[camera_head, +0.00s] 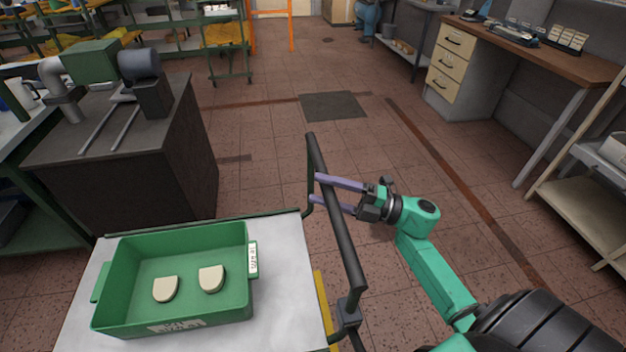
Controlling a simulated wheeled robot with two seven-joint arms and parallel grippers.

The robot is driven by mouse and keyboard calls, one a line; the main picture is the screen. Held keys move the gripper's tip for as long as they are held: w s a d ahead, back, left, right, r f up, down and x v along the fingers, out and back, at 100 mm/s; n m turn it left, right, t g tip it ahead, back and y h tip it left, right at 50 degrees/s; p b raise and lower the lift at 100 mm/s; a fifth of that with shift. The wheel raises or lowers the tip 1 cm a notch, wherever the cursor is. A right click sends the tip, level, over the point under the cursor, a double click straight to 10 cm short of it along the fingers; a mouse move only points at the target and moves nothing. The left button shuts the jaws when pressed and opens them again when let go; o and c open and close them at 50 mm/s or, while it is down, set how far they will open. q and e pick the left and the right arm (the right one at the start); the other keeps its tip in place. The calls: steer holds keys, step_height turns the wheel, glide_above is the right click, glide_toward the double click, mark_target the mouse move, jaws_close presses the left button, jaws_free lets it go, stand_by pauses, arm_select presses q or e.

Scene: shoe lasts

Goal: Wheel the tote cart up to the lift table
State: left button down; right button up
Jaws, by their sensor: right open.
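The tote cart (285,270) is in front of me at the lower left, with a pale grey top and a dark frame. A green tote (205,313) with two cream pieces (211,278) inside sits on it. The cart's black handle bar (339,222) runs along its right side. My right gripper (315,188) is open, its two purple fingers reaching across the bar from the right. I cannot tell if the fingers touch the bar. My left gripper is not in view. I cannot identify a lift table in this view.
A dark cabinet (185,160) with a green and grey machine (95,62) stands close beyond the cart. A drawer desk (457,65) and shelving (580,190) line the right. The tiled floor between is open, with a dark mat (335,106).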

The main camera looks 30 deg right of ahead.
steer(key=shift+x, duration=1.1)
jaws_close()
stand_by(0.6)
